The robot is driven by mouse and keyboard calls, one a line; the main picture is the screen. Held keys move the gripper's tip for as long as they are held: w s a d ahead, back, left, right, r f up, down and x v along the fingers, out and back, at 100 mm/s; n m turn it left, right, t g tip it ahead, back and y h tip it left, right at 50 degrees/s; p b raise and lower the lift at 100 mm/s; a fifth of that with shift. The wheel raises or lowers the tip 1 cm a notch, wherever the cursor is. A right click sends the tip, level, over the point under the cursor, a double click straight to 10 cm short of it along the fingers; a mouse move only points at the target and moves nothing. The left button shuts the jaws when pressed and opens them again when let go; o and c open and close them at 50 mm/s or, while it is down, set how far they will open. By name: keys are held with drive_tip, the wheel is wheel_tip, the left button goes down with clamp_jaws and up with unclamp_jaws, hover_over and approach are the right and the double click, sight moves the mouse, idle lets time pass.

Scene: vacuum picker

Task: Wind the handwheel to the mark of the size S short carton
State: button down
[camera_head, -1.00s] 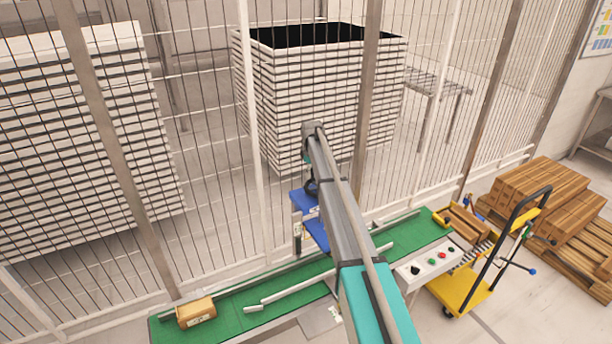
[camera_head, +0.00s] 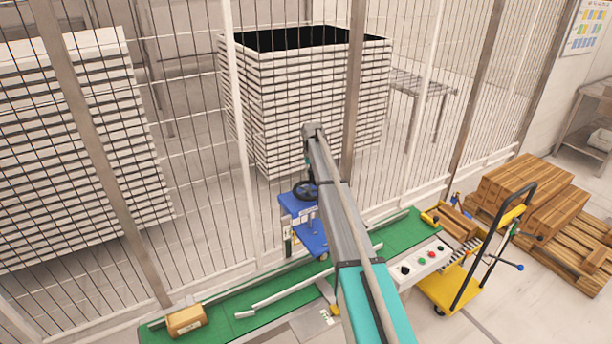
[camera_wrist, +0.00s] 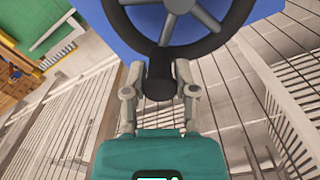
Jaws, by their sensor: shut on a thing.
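The handwheel (camera_head: 306,190) is a dark spoked wheel on top of a blue machine body (camera_head: 300,208) over the green conveyor. In the wrist view, the black rim and grey spokes of the handwheel (camera_wrist: 210,43) fill the top. My gripper (camera_wrist: 160,88) is shut on the wheel's black handle knob (camera_wrist: 159,82), with a finger on each side. In the head view my arm hides the gripper and part of the wheel. The size marks cannot be read in either view.
The green conveyor (camera_head: 230,305) carries a small brown carton (camera_head: 186,320) at its left end. A control panel with buttons (camera_head: 425,262) and a yellow trolley (camera_head: 455,290) stand at the right. A wire fence runs behind the conveyor.

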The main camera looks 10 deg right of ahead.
drive_tip(key=m, duration=0.1)
drive_tip(key=s+d+m, duration=0.1)
drive_tip(key=m, duration=0.2)
drive_tip(key=shift+s+d+m, duration=0.3)
drive_tip(key=shift+d, duration=0.05)
drive_tip(key=shift+s+d+m, duration=0.3)
drive_tip(key=shift+s+m, duration=0.15)
drive_tip(key=shift+m, duration=0.65)
drive_tip(key=shift+s+d+m, duration=0.25)
drive_tip(key=shift+s+m, duration=0.15)
drive_tip(key=shift+m, duration=0.7)
drive_tip(key=c, duration=0.5)
unclamp_jaws()
drive_tip(key=shift+r, duration=0.1)
